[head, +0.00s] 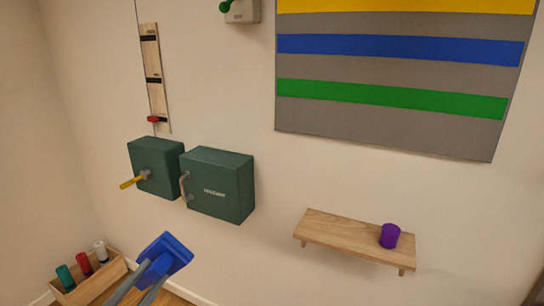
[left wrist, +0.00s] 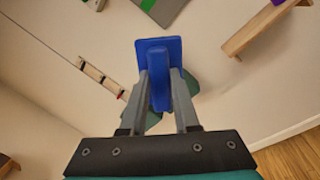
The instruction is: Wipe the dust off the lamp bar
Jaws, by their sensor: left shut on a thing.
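My left gripper (head: 156,271) is shut on a blue wiper (head: 172,250), a flat pad with a block handle. In the left wrist view the handle of the blue wiper (left wrist: 158,48) sits between the two grey fingers of my left gripper (left wrist: 159,78). The wiper is held out in front of the wall, below the green boxes in the head view. No part is clearly recognisable as the lamp bar, and I cannot make out any dust. My right gripper is not in view.
Two green boxes (head: 220,200) (head: 155,175) with handles are on the wall. A wooden strip (head: 151,60) with a red piece hangs above. A wooden shelf (head: 335,232) holds a purple cup (head: 390,236). A wooden crate (head: 100,283) holds bottles. A striped panel (head: 400,108) hangs at upper right.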

